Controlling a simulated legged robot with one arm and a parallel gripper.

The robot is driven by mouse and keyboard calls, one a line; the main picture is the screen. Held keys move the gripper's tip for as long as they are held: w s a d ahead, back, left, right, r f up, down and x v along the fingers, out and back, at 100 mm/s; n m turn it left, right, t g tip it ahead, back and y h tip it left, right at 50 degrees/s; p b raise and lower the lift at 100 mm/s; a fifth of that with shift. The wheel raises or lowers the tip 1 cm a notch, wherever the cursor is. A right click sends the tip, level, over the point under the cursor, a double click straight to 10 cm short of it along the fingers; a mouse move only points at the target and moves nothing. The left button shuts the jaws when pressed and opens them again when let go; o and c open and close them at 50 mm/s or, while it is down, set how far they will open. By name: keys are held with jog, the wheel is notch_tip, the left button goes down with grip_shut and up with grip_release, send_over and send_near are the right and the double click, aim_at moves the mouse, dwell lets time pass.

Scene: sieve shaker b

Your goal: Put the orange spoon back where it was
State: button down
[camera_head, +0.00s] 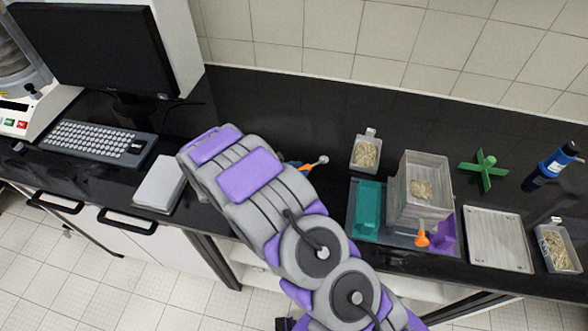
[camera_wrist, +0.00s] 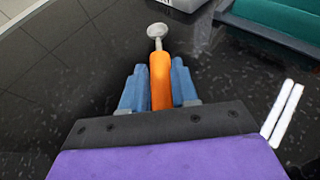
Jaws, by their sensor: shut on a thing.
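The orange spoon (camera_wrist: 160,82) has an orange handle and a grey metal bowl. My gripper (camera_wrist: 159,85) is shut on its handle, with a blue finger on each side. In the wrist view the spoon bowl points away from the gripper, over the black counter. Whether the spoon touches the counter cannot be told.
Right of the spoon are a container of grains (camera_head: 366,152), a grey tray (camera_head: 352,226) with a teal bin (camera_head: 369,212), and a clear box (camera_head: 421,205) with an orange-handled tool (camera_head: 422,239). A keyboard (camera_head: 97,142) and monitor (camera_head: 90,45) stand left. The counter behind is clear.

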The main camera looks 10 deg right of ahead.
jog(key=shift+d, duration=0.45)
jog(key=shift+a+f, duration=0.25)
jog(key=shift+a, duration=0.45)
jog(key=shift+d+f, duration=0.3)
jog(key=shift+d, duration=0.2)
jog(key=c, duration=1.1)
grip_release()
jog(key=o, duration=0.3)
jog(key=shift+a, duration=0.35)
jog(key=shift+r, duration=0.1)
jog(key=shift+s+a+r, duration=0.2)
jog(key=shift+a, duration=0.1)
jog(key=p+v, duration=0.1)
jog(key=v, duration=0.4)
jog(key=p+v, duration=0.1)
jog(key=v, duration=1)
jog(key=shift+s+a+f+p, duration=0.1)
jog(key=shift+a+f+p, duration=0.05)
jog(key=shift+a+p, duration=0.25)
